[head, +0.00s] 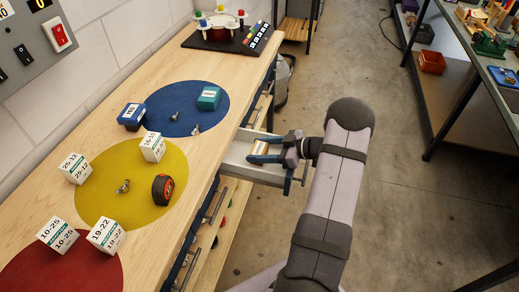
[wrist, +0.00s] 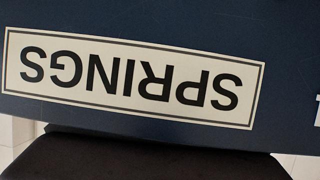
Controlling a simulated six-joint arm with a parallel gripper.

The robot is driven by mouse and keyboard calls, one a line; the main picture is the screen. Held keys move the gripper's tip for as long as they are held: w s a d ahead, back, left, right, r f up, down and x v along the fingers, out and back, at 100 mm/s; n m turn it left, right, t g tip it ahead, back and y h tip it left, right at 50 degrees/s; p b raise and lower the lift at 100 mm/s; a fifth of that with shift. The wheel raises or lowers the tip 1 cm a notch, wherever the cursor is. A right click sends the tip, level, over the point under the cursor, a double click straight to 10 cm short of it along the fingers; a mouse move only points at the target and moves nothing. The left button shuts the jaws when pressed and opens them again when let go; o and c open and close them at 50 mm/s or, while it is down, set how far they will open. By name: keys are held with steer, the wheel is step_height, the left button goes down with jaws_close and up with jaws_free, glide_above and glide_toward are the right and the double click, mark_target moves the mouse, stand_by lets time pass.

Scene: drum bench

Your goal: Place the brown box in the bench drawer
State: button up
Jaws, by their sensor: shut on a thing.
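My gripper (head: 262,150) is over the pulled-out bench drawer (head: 245,170) in the head view, its fingers pointing left. The wrist view shows a dark blue surface with an upside-down SPRINGS label (wrist: 135,80) close up, and a dark shape (wrist: 140,158) along the bottom that I cannot identify.
The wooden bench top has a blue disc (head: 210,95), a yellow disc (head: 112,195) and a red disc (head: 75,275), with white boxes (head: 75,168), a blue box (head: 132,116), a teal box (head: 209,98) and an orange-black roll (head: 163,187).

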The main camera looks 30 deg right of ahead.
steer(key=shift+f, duration=0.15)
steer(key=o, duration=1.1)
steer(key=shift+s+a+f, duration=0.1)
